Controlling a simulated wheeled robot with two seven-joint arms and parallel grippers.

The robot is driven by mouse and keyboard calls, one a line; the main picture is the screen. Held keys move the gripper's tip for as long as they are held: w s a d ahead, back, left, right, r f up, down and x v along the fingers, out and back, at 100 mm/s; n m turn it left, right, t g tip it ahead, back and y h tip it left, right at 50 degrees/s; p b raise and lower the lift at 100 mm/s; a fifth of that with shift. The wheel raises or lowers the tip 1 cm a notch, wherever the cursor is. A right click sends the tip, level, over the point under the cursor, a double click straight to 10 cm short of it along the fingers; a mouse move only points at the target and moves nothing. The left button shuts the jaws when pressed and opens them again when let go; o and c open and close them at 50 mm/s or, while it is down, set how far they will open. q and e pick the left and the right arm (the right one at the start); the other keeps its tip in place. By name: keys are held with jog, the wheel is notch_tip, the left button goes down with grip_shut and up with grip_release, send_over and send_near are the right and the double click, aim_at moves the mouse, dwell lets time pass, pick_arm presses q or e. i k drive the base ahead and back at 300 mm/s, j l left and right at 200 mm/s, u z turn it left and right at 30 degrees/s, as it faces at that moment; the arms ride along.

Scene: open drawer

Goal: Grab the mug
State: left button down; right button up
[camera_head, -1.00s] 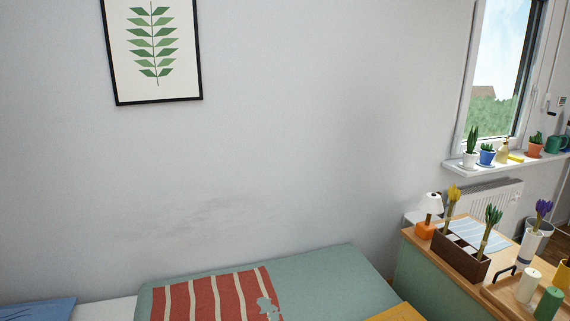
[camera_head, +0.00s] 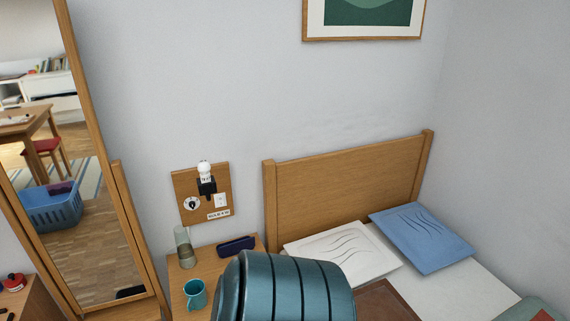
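A teal mug (camera_head: 195,294) stands upright on a wooden bedside table (camera_head: 212,262), low and left of the middle in the head view. Its open top faces up and its handle shows. Neither of my grippers is in view.
A glass carafe (camera_head: 183,247) and a dark case (camera_head: 236,245) stand behind the mug, near the wall. The bed's wooden headboard (camera_head: 350,185) rises to the right, with a white pillow (camera_head: 342,249) and a blue pillow (camera_head: 421,237). A tall mirror (camera_head: 100,150) stands at the left.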

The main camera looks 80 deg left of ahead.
aim_at(195, 290)
jog(key=u, duration=3.45)
jog(key=i+z, duration=0.4)
jog(key=i+l, duration=0.05)
